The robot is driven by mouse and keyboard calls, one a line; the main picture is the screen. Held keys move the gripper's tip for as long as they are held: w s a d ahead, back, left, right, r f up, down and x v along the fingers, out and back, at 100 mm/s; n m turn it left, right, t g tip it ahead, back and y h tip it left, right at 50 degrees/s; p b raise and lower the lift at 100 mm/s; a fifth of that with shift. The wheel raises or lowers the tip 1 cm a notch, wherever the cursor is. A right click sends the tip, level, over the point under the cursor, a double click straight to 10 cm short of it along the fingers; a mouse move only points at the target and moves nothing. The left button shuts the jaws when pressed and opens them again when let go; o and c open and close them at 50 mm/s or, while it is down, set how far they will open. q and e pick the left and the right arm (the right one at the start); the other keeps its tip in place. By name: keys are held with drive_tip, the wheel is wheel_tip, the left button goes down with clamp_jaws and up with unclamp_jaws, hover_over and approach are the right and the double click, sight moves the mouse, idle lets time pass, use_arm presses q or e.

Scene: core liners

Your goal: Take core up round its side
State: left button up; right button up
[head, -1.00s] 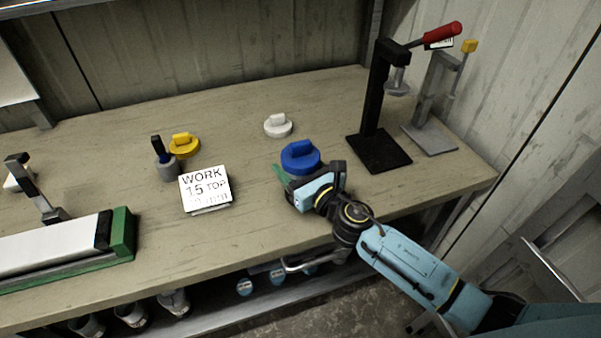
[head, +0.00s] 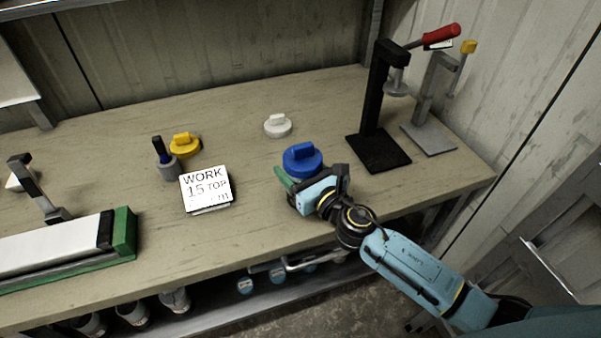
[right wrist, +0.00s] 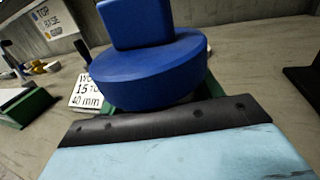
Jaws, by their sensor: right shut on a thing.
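The blue core (head: 303,160), a round disc with a raised block on top, is at the middle right of the bench in the head view. It also fills the upper middle of the right wrist view (right wrist: 150,68), upright. My right gripper (head: 297,182) comes in low from the front right and is shut on the blue core's side. A green fingertip shows at its left. The core's lower side and most of the fingers are hidden, and I cannot tell whether it is clear of the bench. My left gripper is not in view.
A white knobbed disc (head: 278,125) and a yellow one (head: 185,144) stand farther back. A sign (head: 206,188) is left of the core. A black press stand (head: 378,152) is close on the right. A green-ended trough (head: 122,234) lies front left.

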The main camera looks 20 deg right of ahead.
drive_tip(key=shift+s+d, duration=0.1)
drive_tip(key=shift+s, duration=3.75)
drive_tip(key=shift+s+a+b+v, duration=0.15)
drive_tip(key=shift+a+v, duration=0.1)
drive_tip(key=shift+v, duration=0.7)
drive_tip(key=shift+a+b+v, duration=0.2)
drive_tip(key=shift+v, duration=0.8)
drive_tip(key=shift+s+a+b+v, duration=0.15)
drive_tip(key=shift+a+v, duration=0.1)
drive_tip(key=shift+v, duration=0.7)
drive_tip(key=shift+c, duration=0.2)
drive_tip(key=shift+w+r, duration=0.1)
drive_tip(key=shift+r, duration=0.1)
drive_tip(key=shift+r+p, duration=2.4)
drive_tip(key=shift+p, duration=0.2)
